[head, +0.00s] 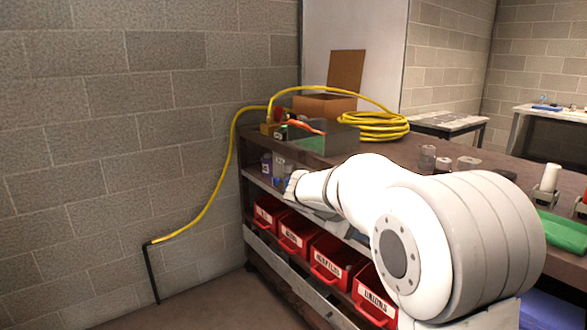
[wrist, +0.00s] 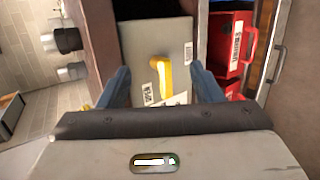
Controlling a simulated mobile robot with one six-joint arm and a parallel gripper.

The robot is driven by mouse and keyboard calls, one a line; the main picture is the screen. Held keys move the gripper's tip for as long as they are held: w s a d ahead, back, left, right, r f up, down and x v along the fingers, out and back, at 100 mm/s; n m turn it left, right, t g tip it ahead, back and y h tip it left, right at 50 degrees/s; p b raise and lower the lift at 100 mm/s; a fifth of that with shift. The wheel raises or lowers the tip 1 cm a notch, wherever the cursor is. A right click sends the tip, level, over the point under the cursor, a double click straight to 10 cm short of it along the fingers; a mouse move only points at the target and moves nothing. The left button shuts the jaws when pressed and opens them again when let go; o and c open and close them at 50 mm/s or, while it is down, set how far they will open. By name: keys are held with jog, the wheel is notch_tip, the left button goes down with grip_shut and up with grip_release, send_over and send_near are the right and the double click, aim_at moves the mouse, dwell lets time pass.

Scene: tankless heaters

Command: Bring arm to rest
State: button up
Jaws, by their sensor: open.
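My gripper (wrist: 158,90) shows in the wrist view with its two blue-grey fingers spread wide apart and nothing between the tips that I can see it touching. Beyond the fingers is a grey case (wrist: 178,55) with a yellow handle (wrist: 160,75) and white labels. I cannot tell how far the fingers are from it.
Red labelled bins (head: 335,262) line the lower shelf of the workbench (head: 420,155). A coiled yellow hose (head: 375,125), a cardboard box (head: 323,105) and a glass-sided box (head: 335,140) are on top. A block wall (head: 120,140) stands left. The floor (head: 190,305) before it is clear.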

jog(key=s+a+r+m+y+p, duration=0.1)
jog(key=s+r+m+y+p, duration=0.1)
jog(key=s+p, duration=0.5)
jog(key=s+a+r+m+g+y+p, duration=0.1)
jog(key=s+r+y+p, duration=0.4)
jog(key=s, duration=0.8)
jog(key=s+a+r+m+g+y+p, duration=0.1)
jog(key=s+r+m+y+p, duration=0.2)
jog(key=s+r+p, duration=0.4)
jog(key=shift+s+r+p, duration=0.25)
jog(key=shift+s+p, duration=1.15)
jog(key=shift+p, duration=0.15)
